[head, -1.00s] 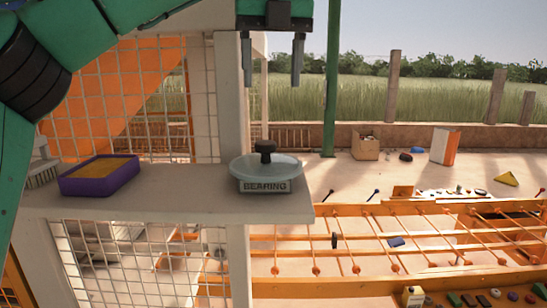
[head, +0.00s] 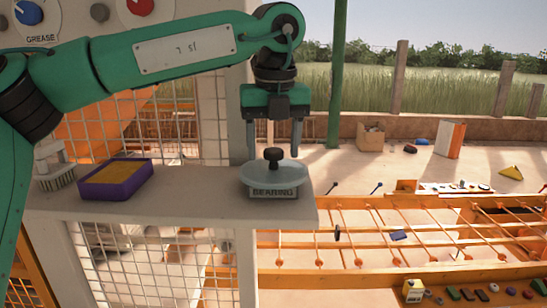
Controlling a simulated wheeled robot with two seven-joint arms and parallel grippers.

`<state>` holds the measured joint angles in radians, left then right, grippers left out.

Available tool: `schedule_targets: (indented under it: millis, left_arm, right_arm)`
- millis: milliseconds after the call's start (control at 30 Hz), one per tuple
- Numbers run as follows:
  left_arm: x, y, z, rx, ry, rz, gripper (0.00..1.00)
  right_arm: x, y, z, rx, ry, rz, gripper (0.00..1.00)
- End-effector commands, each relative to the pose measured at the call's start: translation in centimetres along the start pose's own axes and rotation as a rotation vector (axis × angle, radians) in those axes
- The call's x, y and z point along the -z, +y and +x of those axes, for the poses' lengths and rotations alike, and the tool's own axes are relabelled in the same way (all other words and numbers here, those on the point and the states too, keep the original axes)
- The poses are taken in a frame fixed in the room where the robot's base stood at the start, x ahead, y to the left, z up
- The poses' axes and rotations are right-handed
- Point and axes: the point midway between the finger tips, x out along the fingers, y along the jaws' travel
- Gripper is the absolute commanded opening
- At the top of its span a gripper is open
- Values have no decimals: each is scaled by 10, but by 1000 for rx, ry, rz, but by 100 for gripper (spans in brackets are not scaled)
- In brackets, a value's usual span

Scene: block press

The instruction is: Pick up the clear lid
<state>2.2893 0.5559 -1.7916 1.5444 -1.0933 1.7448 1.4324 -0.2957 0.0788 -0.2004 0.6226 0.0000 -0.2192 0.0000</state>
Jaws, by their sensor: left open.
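The clear lid (head: 258,176) is a pale, see-through disc with a dark round knob (head: 273,158) on top. It rests on a container labelled BEARING (head: 274,192) near the right end of the grey shelf (head: 190,208). My left gripper (head: 274,155) is open and points straight down, with its two dark fingers reaching to about the level of the knob, one on each side in the picture. I cannot tell whether a finger touches the lid. My right gripper is not in view.
A purple tray with orange filling (head: 112,192) and a brush (head: 55,175) stand on the shelf's left part. A wire mesh panel (head: 190,130) and a post are behind the shelf. Below right is an orange rod frame (head: 400,240). The shelf between tray and container is clear.

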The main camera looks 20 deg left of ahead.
Motion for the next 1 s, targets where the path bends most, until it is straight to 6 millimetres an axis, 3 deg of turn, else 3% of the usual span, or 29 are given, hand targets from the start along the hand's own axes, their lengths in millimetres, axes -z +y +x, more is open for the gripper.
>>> schedule_targets:
  millis: [100, 433, 700, 1000]
  left_arm:
    - [-1, 1, 11, -2, 1, -1, 60]
    - [0, 0, 19, 0, 0, -1, 60]
    - [0, 0, 19, 0, 0, -1, 8]
    - [0, 0, 18, 1, 0, -1, 8]
  right_arm:
    - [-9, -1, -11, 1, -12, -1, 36]
    - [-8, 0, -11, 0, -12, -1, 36]
    - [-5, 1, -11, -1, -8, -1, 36]
    - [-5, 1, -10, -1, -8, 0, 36]
